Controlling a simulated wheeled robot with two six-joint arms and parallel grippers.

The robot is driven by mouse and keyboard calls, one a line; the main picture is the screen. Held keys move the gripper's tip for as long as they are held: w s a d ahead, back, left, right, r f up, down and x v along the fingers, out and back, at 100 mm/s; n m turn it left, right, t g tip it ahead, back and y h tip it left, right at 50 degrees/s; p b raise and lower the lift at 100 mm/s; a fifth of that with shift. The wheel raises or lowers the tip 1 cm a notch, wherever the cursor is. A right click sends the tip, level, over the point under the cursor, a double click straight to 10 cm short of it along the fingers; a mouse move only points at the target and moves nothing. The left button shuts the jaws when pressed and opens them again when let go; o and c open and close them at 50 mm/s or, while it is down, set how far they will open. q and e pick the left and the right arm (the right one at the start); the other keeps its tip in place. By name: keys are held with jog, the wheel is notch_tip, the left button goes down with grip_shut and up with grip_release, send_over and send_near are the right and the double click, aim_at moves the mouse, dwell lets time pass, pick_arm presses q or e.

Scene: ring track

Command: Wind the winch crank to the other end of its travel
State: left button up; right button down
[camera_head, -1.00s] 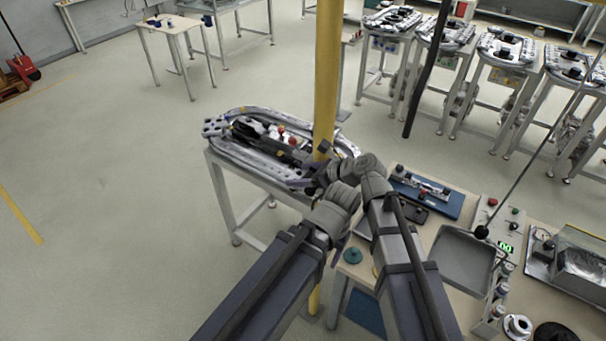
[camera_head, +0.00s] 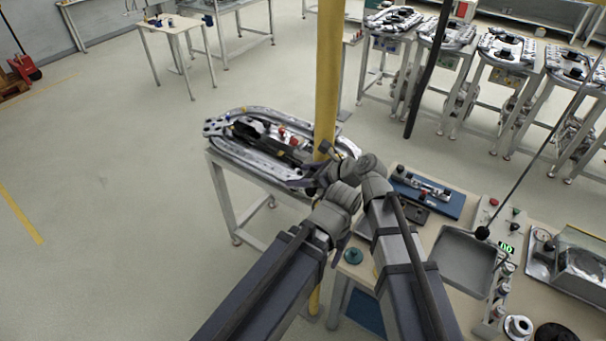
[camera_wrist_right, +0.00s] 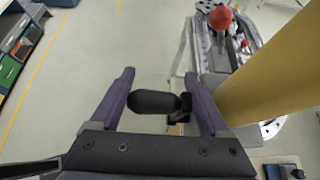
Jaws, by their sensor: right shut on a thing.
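The black winch crank handle (camera_wrist_right: 153,102) lies across the gap between the purple fingers of my right gripper (camera_wrist_right: 160,75) in the right wrist view. Its dark arm end sits against the right finger, close beside the yellow post (camera_wrist_right: 270,80). In the head view my right gripper (camera_head: 314,180) is at the post, and the crank is mostly hidden behind my wrists. My left arm comes in beside the right one and ends close to it.
A ring track fixture (camera_head: 235,125) on a stand is just left of and behind the post (camera_head: 327,80). A workbench (camera_head: 395,300) with a grey tray (camera_head: 465,262) is at the right. Open floor lies to the left.

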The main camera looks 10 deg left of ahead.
jog(key=shift+s+a+f, duration=0.15)
jog(key=shift+s+a, duration=0.05)
jog(key=shift+s, duration=0.2)
jog(key=shift+c, duration=1)
grip_release()
jog(key=shift+o, duration=0.8)
jog(key=shift+a, duration=0.15)
jog(key=shift+s, duration=0.1)
jog(key=s+d+r+p, duration=0.1)
jog(key=d+r+p, duration=0.3)
jog(key=r+p, duration=0.3)
jog(key=shift+s+d+r+p, duration=0.2)
jog(key=shift+d+r+p, duration=0.15)
jog(key=shift+d+r, duration=0.05)
